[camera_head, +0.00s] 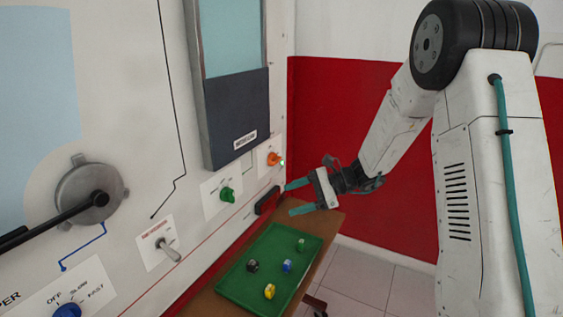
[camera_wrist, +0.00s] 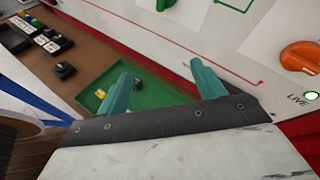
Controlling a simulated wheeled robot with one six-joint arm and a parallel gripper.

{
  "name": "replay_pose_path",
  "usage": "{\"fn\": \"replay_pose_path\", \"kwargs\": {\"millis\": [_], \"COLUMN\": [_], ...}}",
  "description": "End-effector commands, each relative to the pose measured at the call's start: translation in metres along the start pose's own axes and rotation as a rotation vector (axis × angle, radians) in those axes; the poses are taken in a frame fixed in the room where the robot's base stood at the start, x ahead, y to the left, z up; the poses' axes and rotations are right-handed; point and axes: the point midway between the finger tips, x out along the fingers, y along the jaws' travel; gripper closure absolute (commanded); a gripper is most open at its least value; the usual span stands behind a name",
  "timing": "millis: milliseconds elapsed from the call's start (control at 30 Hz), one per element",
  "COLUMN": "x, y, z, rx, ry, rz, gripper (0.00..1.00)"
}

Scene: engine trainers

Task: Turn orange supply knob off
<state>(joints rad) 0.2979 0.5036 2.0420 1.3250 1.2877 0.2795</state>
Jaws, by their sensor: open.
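The orange supply knob (camera_head: 273,159) sits on a white plate at the right end of the panel. It also shows at the right edge of the wrist view (camera_wrist: 302,56), with a lit green lamp (camera_wrist: 312,96) marked LIVE below it. My gripper (camera_head: 296,198) is open and empty, with teal fingers apart. It is in front of the panel, to the right of and below the knob in the head view. In the wrist view the fingertips (camera_wrist: 160,82) point toward the tray and lower panel, left of the knob. The knob and fingers are not touching.
A green knob (camera_head: 227,195) and a toggle switch (camera_head: 168,250) are on the panel to the left. A green tray (camera_head: 232,291) with several small coloured pieces lies on the brown shelf below. A dark handle (camera_head: 267,200) juts from the panel near my fingers.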

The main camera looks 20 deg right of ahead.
Motion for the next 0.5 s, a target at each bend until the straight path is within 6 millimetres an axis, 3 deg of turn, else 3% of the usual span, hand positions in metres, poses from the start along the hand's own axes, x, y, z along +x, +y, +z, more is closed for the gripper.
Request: {"fn": "replay_pose_path", "kwargs": {"millis": [33, 133, 200, 300, 400, 500], "x": [0.002, -0.003, -0.010, -0.026, -0.035, -0.031], "y": [-0.022, -0.072, -0.102, -0.137, -0.152, -0.156], "z": [-0.023, -0.054, -0.063, -0.056, -0.052, -0.051], "rx": [0.086, 0.238, 0.310, 0.360, 0.401, 0.430], "ry": [-0.032, -0.106, -0.155, -0.217, -0.258, -0.272], "rz": [-0.089, -0.289, -0.402, -0.520, -0.579, -0.582], "gripper": [0.32, 0.32, 0.32, 0.32, 0.32, 0.32]}}
